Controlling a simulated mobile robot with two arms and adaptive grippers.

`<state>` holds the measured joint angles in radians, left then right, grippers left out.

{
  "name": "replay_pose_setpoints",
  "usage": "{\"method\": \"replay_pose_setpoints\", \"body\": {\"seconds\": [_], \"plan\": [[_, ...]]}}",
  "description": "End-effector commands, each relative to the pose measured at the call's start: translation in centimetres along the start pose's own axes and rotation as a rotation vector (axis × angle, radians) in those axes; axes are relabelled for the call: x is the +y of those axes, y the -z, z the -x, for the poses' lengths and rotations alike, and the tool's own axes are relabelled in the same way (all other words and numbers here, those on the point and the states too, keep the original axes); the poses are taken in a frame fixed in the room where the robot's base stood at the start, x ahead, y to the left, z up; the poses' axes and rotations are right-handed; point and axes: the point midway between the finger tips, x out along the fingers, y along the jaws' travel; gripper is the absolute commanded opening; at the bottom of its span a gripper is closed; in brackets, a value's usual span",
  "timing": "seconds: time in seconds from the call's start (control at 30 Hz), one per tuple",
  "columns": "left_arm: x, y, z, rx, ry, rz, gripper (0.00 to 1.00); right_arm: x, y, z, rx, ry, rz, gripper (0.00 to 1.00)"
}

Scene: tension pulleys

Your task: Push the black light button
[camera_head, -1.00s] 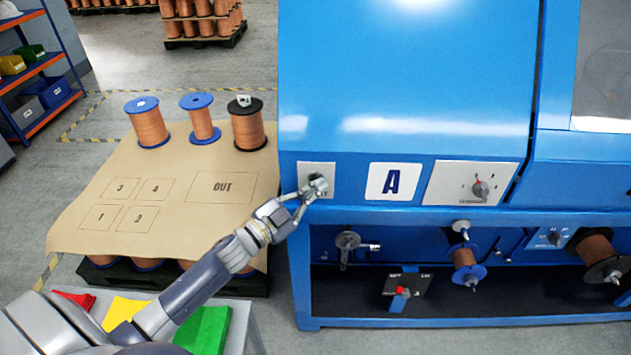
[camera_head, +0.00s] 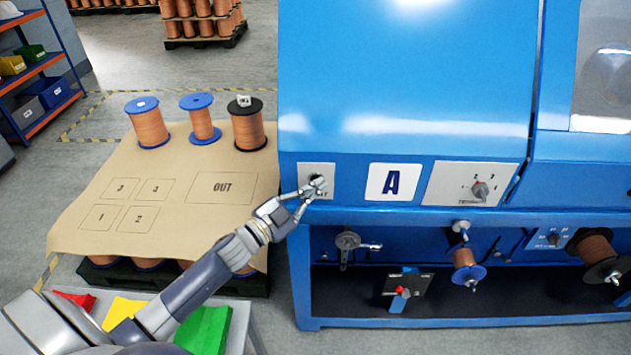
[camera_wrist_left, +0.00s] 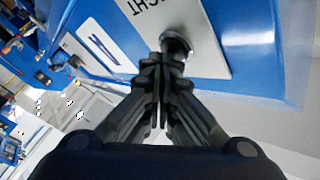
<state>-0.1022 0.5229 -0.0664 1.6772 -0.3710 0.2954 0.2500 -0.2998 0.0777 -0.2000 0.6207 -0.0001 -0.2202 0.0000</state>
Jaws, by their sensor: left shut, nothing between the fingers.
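The black light button (camera_wrist_left: 176,42) is a round button on a pale plate (camera_wrist_left: 208,62) marked with letters ending in "GHT", upside down in the left wrist view. In the head view the plate (camera_head: 328,170) is at the left of the blue machine's front, and the button is mostly behind the fingertips. My left gripper (camera_head: 312,190) is shut and empty, with its fingertips at the button. In the left wrist view the shut fingertips (camera_wrist_left: 163,62) overlap the button's lower edge; I cannot tell whether they touch or press it. My right gripper is not in view.
The blue machine (camera_head: 400,80) fills the right side, with an "A" sign (camera_head: 393,181) and a rotary switch panel (camera_head: 450,184) beside the plate. A brown-covered pallet (camera_head: 160,215) with several copper spools stands left. Coloured bins (camera_head: 205,330) lie below my left arm.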

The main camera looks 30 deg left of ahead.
Motion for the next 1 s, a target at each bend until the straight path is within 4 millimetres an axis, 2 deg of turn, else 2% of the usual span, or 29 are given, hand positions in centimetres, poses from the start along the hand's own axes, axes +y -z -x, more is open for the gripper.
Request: {"method": "replay_pose_setpoints", "body": {"seconds": [0.43,1.0], "plan": [[0.4,0.5,0.6,0.000,0.000,0.002,0.00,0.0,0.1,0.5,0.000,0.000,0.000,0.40],[3.1,3.2,4.3,0.000,0.000,0.002,0.00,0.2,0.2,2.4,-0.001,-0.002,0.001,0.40]]}}
